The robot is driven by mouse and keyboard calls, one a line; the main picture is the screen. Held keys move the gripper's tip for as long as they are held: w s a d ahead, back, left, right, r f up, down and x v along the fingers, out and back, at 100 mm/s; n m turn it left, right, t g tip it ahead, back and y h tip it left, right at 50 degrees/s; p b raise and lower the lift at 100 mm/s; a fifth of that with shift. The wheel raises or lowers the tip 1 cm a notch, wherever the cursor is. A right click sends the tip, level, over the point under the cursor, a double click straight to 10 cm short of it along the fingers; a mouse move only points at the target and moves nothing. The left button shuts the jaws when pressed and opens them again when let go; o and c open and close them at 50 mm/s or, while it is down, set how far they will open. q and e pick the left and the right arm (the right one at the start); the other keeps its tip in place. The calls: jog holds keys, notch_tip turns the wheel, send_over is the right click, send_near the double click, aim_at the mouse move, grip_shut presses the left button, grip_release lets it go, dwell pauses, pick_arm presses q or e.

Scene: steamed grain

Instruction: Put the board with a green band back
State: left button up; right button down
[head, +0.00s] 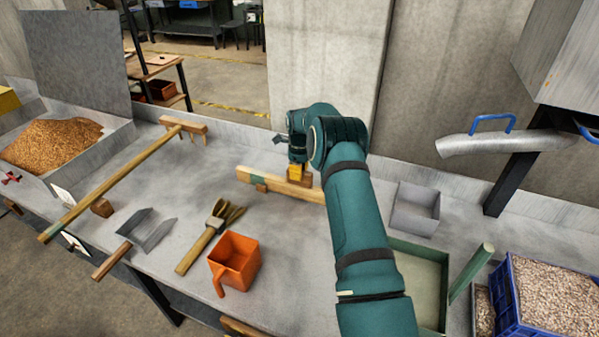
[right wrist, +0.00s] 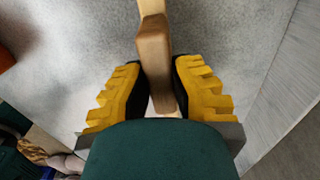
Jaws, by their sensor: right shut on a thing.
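The pale wooden board (head: 282,186), with a green band (head: 258,180) near its left end, lies toward the back of the grey table. My right gripper (head: 298,174) is over the board's right part, its yellow fingers pointing down. In the right wrist view the fingers (right wrist: 161,92) are shut on a brown wooden grip (right wrist: 154,50) on the board, and the pale board (right wrist: 151,7) runs beyond it. I cannot tell whether the board touches the table. My left gripper is not in view.
A long wooden rake (head: 130,178), metal scoop (head: 148,230), brush (head: 205,235) and orange jug (head: 237,260) lie to the left. A grey tray (head: 412,212), green tray (head: 432,250) and blue crate (head: 505,300) of grain stand right. A metal spout (head: 500,143) overhangs there.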

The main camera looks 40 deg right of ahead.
jog(key=shift+f, duration=0.35)
jog(key=c, duration=0.9)
grip_release()
notch_tip(320, 180, up, 12)
jog(key=shift+r, duration=0.15)
